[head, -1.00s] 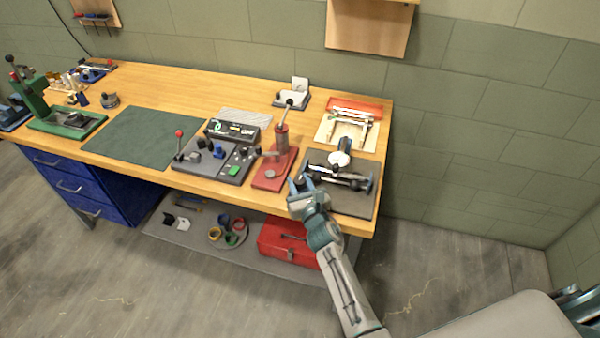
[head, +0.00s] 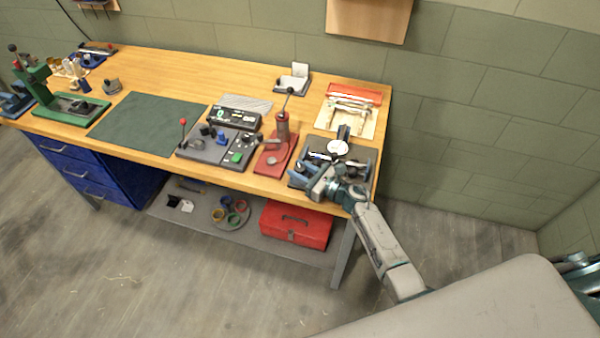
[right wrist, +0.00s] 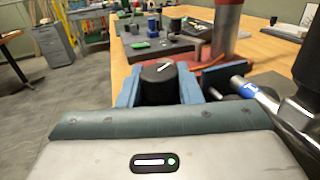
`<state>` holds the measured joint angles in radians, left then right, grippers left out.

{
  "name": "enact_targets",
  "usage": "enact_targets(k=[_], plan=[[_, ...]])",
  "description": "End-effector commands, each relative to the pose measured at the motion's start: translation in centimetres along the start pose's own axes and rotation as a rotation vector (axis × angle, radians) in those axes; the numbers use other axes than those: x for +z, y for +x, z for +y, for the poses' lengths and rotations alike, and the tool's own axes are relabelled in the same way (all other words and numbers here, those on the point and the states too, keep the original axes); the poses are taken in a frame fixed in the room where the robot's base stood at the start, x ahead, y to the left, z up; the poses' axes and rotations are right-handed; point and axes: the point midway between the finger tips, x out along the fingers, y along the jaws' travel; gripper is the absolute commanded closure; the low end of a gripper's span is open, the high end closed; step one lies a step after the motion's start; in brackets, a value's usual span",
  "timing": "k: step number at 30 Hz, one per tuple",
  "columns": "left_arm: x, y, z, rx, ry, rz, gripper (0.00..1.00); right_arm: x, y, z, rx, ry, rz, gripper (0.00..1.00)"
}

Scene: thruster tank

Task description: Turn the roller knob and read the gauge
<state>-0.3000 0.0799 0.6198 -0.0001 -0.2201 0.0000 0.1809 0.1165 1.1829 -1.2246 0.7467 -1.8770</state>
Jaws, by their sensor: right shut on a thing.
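The black roller knob (right wrist: 158,84) with a white pointer line on top sits between the blue fingers of my right gripper (right wrist: 160,90) in the right wrist view. The fingers are shut on its sides. In the head view my right gripper (head: 304,174) is at the front left corner of the dark roller fixture (head: 330,160), and the hand hides the knob there. The gauge (head: 337,147) is a round white dial at the back of the fixture. Its needle and numbers are too small to read. My left gripper is not in view.
A red press (head: 272,158) stands just left of the fixture, with a grey control panel (head: 215,147) beyond it. A tray with a red bar (head: 357,93) lies behind. A red toolbox (head: 296,224) sits on the lower shelf. The green mat (head: 145,124) is clear.

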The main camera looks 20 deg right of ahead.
Motion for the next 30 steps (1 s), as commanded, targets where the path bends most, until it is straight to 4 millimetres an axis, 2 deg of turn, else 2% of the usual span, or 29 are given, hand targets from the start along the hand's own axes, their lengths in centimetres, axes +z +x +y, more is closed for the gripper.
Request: enact_targets(k=[1, 9, 27, 28, 30], plan=[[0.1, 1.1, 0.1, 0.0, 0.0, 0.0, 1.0, -0.2, 0.2, -0.2, 0.03, -0.006, -0.006, 0.91], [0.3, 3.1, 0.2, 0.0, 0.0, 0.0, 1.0, 0.0, 0.1, -0.1, 0.147, -0.003, -0.005, 0.91], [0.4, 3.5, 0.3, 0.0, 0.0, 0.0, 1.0, 0.2, 0.1, 0.0, 0.186, -0.001, -0.001, 0.91], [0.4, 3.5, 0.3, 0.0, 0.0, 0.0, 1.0, 0.2, 0.1, 0.0, 0.186, -0.001, -0.001, 0.66], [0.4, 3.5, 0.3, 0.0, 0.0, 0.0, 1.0, 0.2, 0.1, 0.0, 0.186, -0.001, -0.001, 0.52]])
